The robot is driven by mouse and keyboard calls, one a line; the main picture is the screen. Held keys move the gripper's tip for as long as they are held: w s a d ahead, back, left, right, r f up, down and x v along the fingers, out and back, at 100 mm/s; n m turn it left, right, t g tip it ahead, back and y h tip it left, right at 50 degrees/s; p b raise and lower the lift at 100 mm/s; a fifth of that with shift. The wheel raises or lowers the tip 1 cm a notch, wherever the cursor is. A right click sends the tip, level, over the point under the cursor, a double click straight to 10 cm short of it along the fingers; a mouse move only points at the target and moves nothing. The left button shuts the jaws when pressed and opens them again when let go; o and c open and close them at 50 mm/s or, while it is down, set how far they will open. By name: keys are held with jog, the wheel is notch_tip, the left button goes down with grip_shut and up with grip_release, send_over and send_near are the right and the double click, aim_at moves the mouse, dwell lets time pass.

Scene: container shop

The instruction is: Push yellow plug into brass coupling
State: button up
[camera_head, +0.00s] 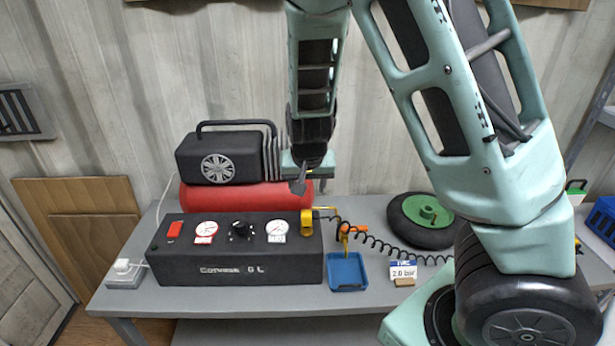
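The brass coupling (307,224) is a yellow-gold fitting at the right end of the black compressor control box (235,250). A small yellow piece, which looks like the yellow plug (325,211), shows just right of the coupling, at the left end of a black coiled hose (380,247). I cannot tell whether it is seated in the coupling or only in front of it. My gripper (298,186) points down above and slightly left of the coupling, apart from it. Its fingers are small and dark, and their opening cannot be made out. No held object is visible.
A yellow and orange fitting (345,235) stands behind a blue tray (347,274). A pressure sign (403,270), a wheel with a green hub (425,215) and a red tank (240,195) share the grey bench (200,297). A white socket block (126,271) lies left.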

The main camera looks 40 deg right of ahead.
jog(key=shift+v, duration=1.05)
jog(key=s+a+f+n+g+y+b, duration=0.1)
jog(key=s+a+f+n+y+b, duration=0.15)
jog(key=s+a, duration=0.4)
jog(key=s+a+f+n+g+y+b, duration=0.1)
jog(key=s+a+n+y+b, duration=0.2)
jog(key=a, duration=0.7)
jog(key=s+a+n+g+h+b, duration=0.1)
jog(key=s+a+n+b, duration=0.1)
jog(key=s, duration=0.6)
jog(key=s+a+n+h+b, duration=0.1)
jog(key=s+a+n+b, duration=0.1)
jog(key=s+a+n, duration=0.2)
jog(key=s+n, duration=0.3)
jog(key=shift+s+f+g+b, duration=0.2)
jog(key=shift+s+g+b, duration=0.15)
jog(key=shift+g, duration=0.05)
